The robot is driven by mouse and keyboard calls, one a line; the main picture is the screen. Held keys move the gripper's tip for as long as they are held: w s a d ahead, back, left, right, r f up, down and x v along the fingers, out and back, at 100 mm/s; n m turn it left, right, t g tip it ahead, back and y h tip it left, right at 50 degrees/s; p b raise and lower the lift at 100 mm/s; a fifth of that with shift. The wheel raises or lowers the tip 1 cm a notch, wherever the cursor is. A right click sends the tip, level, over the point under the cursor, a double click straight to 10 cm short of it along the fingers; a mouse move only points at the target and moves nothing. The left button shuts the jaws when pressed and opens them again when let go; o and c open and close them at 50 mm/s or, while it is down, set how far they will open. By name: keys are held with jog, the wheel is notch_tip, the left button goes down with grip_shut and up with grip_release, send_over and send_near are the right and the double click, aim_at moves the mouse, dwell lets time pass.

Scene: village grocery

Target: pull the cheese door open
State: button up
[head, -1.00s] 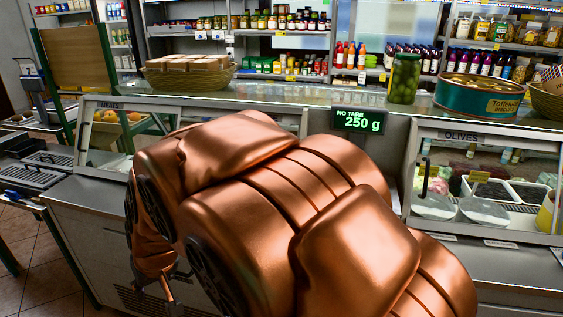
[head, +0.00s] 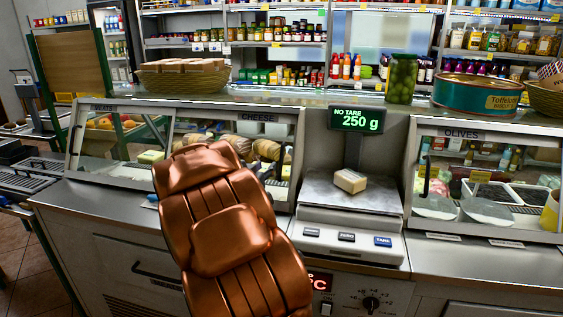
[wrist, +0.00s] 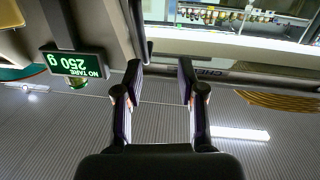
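The cheese door is the glass front under the CHEESE sign (head: 258,117) in the head view, left of the scale. My arm covers its lower left part. It looks shut. A dark upright handle (head: 281,162) is at its right side. In the wrist view, which is upside down, the CHEESE label (wrist: 208,72) lies past the right finger. A dark bar (wrist: 139,30), apparently the handle, lies just beyond the left fingertip. My gripper (wrist: 160,70) is open with nothing between its fingers. I cannot tell whether a finger touches the bar. The head view hides my gripper behind the arm.
The scale (head: 345,225) with a small block (head: 350,181) on its plate stands right of the door, its display (head: 357,119) above. The olives case (head: 480,190) is further right. A basket (head: 183,80), a jar (head: 402,80) and a green tin (head: 478,94) stand on the counter top.

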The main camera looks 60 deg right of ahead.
aim_at(281, 157)
jog(key=shift+m+g+h, duration=0.3)
jog(key=shift+g+h, duration=0.1)
jog(key=shift+s+d+r+p, duration=0.1)
jog(key=shift+d+p, duration=0.1)
jog(key=shift+d, duration=2.05)
jog(key=shift+s+d+r+p, duration=0.1)
jog(key=shift+d+p, duration=0.05)
jog(key=shift+d, duration=2.1)
jog(key=shift+w, duration=0.1)
jog(key=shift+c, duration=0.2)
grip_shut()
